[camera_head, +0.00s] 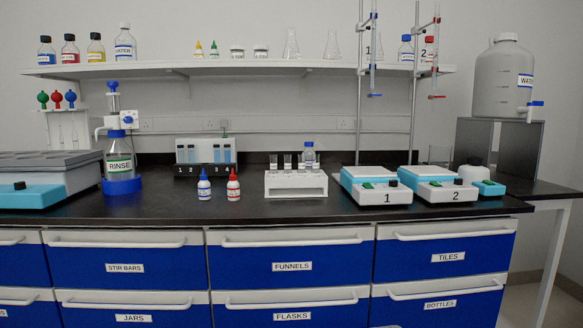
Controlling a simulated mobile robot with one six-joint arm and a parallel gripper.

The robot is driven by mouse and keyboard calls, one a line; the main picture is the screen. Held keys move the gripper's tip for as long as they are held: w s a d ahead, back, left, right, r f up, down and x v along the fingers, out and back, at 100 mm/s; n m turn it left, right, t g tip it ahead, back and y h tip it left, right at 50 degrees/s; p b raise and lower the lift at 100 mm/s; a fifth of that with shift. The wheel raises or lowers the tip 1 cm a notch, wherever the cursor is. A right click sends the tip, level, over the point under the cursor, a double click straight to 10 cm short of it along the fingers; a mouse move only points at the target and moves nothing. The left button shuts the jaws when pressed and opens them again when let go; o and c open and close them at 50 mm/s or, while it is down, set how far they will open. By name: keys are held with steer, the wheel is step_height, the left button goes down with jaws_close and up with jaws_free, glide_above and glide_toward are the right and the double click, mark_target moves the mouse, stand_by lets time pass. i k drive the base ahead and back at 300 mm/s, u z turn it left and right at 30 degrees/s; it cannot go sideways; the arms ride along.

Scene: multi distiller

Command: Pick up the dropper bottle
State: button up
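Two small white dropper bottles stand upright side by side on the black bench top, left of the picture's middle. One is the blue-capped dropper bottle (204,189) with a blue label, and the other is the red-capped dropper bottle (233,189) with a red label. I cannot tell which one the task means. Two more small pointed items, one yellow-tipped (198,51) and one green-tipped (214,51), stand on the high shelf. My gripper is not in view.
A white rack (296,184) with tubes stands right of the dropper bottles. A dark rack (205,158) is behind them. The RINSE bottle (120,163) stands to the left, and hotplate 1 (384,196) to the right. The bench in front of the bottles is clear.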

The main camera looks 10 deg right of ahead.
mark_target(233, 187)
steer(key=z, duration=0.05)
steer(key=i, duration=1)
